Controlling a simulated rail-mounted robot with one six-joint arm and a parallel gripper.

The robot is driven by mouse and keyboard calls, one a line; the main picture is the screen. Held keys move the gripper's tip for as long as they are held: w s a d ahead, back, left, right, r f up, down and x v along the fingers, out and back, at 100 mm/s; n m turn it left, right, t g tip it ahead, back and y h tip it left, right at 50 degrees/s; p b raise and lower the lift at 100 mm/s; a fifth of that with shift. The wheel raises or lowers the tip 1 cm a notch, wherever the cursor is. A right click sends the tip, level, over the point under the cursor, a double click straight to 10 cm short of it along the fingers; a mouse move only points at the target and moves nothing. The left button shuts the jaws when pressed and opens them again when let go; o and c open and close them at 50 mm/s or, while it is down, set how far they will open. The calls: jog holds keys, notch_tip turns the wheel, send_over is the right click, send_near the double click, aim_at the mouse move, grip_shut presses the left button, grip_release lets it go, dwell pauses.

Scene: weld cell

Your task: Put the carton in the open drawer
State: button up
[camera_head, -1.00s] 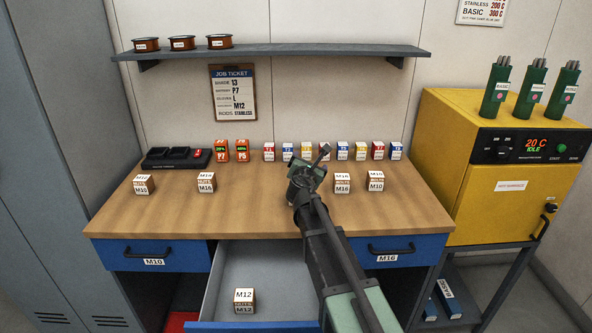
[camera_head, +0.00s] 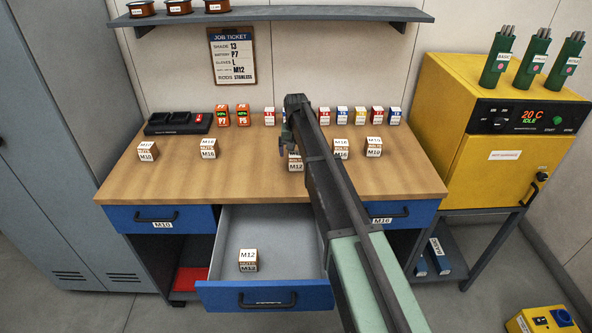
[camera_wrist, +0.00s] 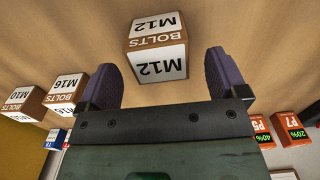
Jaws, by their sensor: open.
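A brown and white carton marked M12 BOLTS (camera_wrist: 157,47) stands on the workbench; in the head view the M12 carton (camera_head: 295,164) is partly hidden by my arm. My gripper (camera_wrist: 163,62) is open and empty, its two purple-grey fingers to either side of the carton's near end with a gap on each side. In the head view my gripper (camera_head: 284,142) is above and behind the carton, mostly covered by the arm. The open drawer (camera_head: 265,295) is pulled out below the bench's middle. A carton marked M12 NUTS (camera_head: 247,260) stands inside it.
Cartons marked M10 (camera_head: 147,152) and M16 (camera_head: 209,149) stand left on the bench (camera_head: 250,182), with M16 and M10 (camera_head: 373,147) cartons at right. A charger (camera_head: 178,124), batteries and small boxes line the back, under a shelf (camera_head: 270,18). The drawer has free floor around its carton.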

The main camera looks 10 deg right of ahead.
aim_at(296, 154)
jog(key=shift+f, duration=0.15)
notch_tip(296, 154, down, 5)
jog(key=b, duration=0.5)
jog(key=shift+f, duration=0.15)
jog(key=shift+r, duration=0.2)
jog(key=c, duration=1.4)
jog(key=shift+r+p, duration=0.15)
jog(key=shift+p, duration=0.15)
